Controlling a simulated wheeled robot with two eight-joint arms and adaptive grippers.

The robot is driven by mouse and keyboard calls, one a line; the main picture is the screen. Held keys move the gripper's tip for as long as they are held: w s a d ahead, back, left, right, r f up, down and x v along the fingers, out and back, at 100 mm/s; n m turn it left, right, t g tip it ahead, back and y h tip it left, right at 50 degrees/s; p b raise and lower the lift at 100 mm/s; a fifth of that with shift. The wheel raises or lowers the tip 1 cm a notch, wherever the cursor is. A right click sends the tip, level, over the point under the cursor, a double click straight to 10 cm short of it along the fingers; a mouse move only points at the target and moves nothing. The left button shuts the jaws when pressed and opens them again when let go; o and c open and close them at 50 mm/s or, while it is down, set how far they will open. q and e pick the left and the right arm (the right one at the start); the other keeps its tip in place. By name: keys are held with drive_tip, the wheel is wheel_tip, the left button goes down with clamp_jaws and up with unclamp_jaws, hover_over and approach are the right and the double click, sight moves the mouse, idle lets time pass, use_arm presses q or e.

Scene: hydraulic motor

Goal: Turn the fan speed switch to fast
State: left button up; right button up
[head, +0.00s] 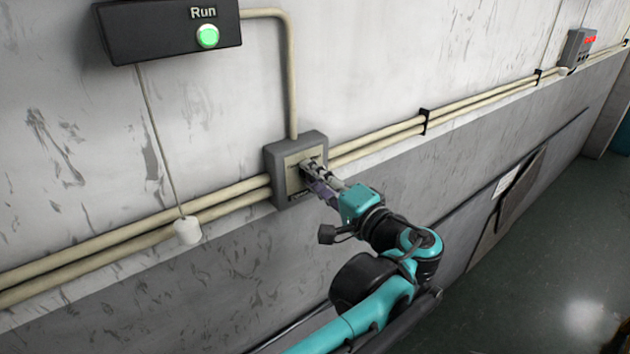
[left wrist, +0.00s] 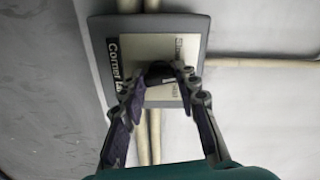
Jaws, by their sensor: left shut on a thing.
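The fan speed switch is a grey wall box (head: 283,160) with a pale face plate, mounted on the wall where the pipes meet. My left gripper (head: 308,168) reaches it from the lower right in the head view. In the left wrist view the box's pale plate (left wrist: 170,91) faces me, with lettering partly hidden by the fingers. A dark knob (left wrist: 159,71) sits at the middle of the plate. My left gripper (left wrist: 158,75) is shut on the knob, one finger on each side. The knob's setting cannot be read. My right gripper is not in view.
A dark "Run" box (head: 165,30) with a lit green button hangs at the upper left. A white pull cord handle (head: 187,230) hangs below it. Pale pipes (head: 390,131) run along the wall.

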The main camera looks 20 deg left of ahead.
use_arm(q)
drive_tip(key=m+b, duration=0.1)
drive_tip(key=m, duration=1)
drive_tip(key=shift+b, duration=0.4)
drive_tip(key=shift+m, duration=0.3)
drive_tip(key=o, duration=1.2)
drive_tip(key=shift+c, duration=0.2)
drive_tip(key=v, duration=1.2)
